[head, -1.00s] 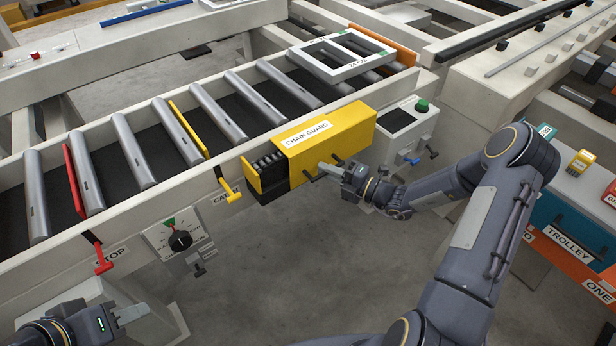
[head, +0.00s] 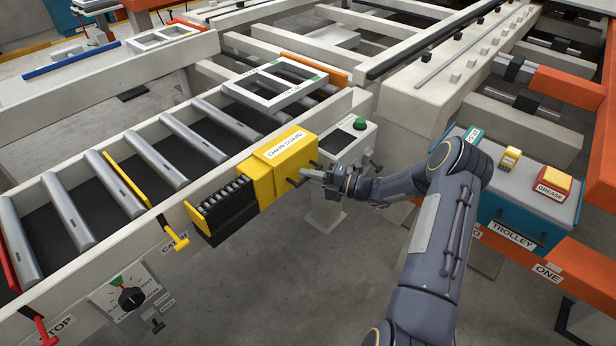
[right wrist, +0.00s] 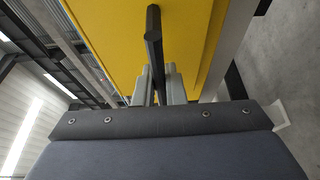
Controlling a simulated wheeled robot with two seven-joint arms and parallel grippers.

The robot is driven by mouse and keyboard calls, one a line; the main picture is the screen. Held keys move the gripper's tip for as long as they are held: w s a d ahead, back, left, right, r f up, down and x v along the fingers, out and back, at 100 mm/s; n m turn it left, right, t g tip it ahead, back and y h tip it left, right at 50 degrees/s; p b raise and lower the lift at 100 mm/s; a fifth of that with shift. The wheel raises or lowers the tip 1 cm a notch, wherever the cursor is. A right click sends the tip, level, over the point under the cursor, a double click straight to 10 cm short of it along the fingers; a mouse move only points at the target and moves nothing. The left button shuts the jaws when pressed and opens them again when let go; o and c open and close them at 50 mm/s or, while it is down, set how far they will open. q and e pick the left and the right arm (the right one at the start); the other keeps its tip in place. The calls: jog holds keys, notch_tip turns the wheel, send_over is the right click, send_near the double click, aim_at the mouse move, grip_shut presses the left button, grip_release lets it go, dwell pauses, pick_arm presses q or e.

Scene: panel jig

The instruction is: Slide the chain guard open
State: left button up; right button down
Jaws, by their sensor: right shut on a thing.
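The yellow chain guard (head: 284,160) hangs on the near side of the roller conveyor, labelled CHAIN GUARD. It sits toward the right end of its housing, and a dark chain section (head: 229,205) lies uncovered to its left. My right gripper (head: 312,176) is shut on the guard's black handle (head: 293,183). In the right wrist view the handle (right wrist: 153,40) runs between the two grey fingers (right wrist: 159,85), with the yellow guard (right wrist: 200,40) behind it. My left gripper is not in view.
A post with a green button (head: 360,124) stands just right of the guard. A yellow lever (head: 176,237) sticks out left of the chain section. The blue trolley box (head: 520,215) stands right of my right arm. Open floor lies below the guard.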

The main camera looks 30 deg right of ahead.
jog(key=c, duration=1.5)
grip_release()
jog(key=shift+d, duration=0.4)
jog(key=shift+a, duration=0.1)
jog(key=v, duration=0.7)
jog(key=shift+s+d, duration=0.2)
jog(key=shift+s, duration=0.1)
